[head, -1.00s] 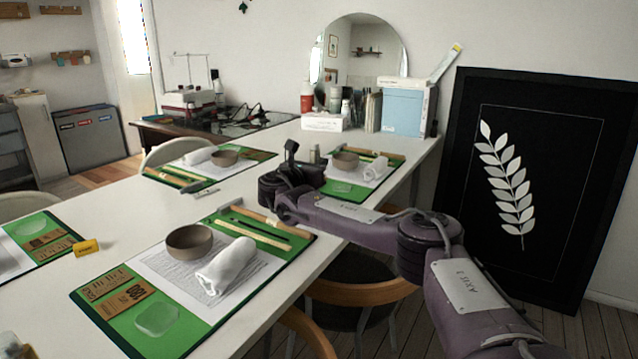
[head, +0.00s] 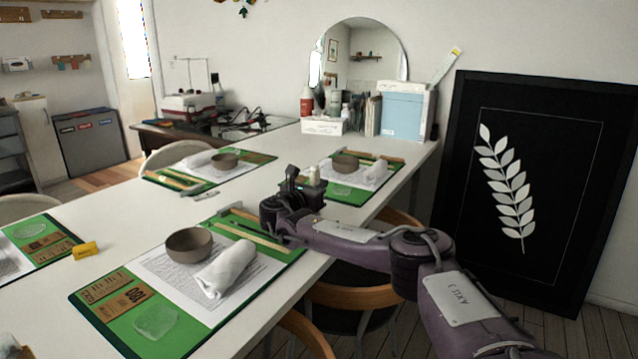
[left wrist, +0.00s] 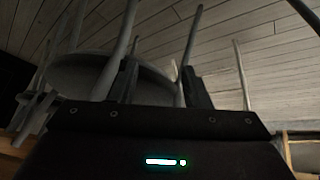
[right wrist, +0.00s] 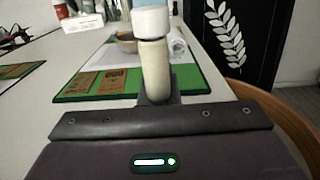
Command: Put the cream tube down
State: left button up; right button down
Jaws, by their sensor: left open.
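The cream tube (right wrist: 156,70) stands upright with its white cap on top, in the middle of the right wrist view. My right gripper (right wrist: 155,95) is shut on it, with the fingers mostly hidden behind and beside the tube. In the head view the tube (head: 314,176) is a small pale shape beside my right gripper (head: 296,183), over the table's right side between two green mats. I cannot tell whether its base touches anything. My left gripper (left wrist: 160,78) is open and empty in the left wrist view, low among chair legs, and is outside the head view.
The near green mat (head: 190,345) holds a brown bowl (head: 188,245) and a rolled white cloth (head: 226,267). The far right mat (head: 345,194) holds another bowl (head: 345,164).

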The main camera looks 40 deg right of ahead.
jog(key=shift+f, duration=0.1)
jog(key=c, duration=1.7)
grip_release()
pick_arm(q)
jog(key=shift+w+a, duration=0.1)
jog(key=shift+w, duration=0.2)
pick_arm(e)
jog(key=shift+r+b, duration=0.3)
jog(key=shift+r, duration=0.05)
jog(key=shift+a+r, duration=0.35)
jog(key=shift+a, duration=0.15)
jog(key=p+v, duration=0.2)
jog(key=v, duration=0.9)
jog(key=shift+s, duration=0.1)
pick_arm(q)
jog(key=shift+s+a+r+g+y, duration=0.1)
jog(key=shift+s+a+g+y, duration=0.2)
jog(key=shift+a, duration=0.25)
jog(key=shift+s+a+r+g+y, duration=0.1)
jog(key=shift+s+a+g+y, duration=0.15)
jog(key=shift+a, duration=0.3)
jog(key=shift+w, duration=0.1)
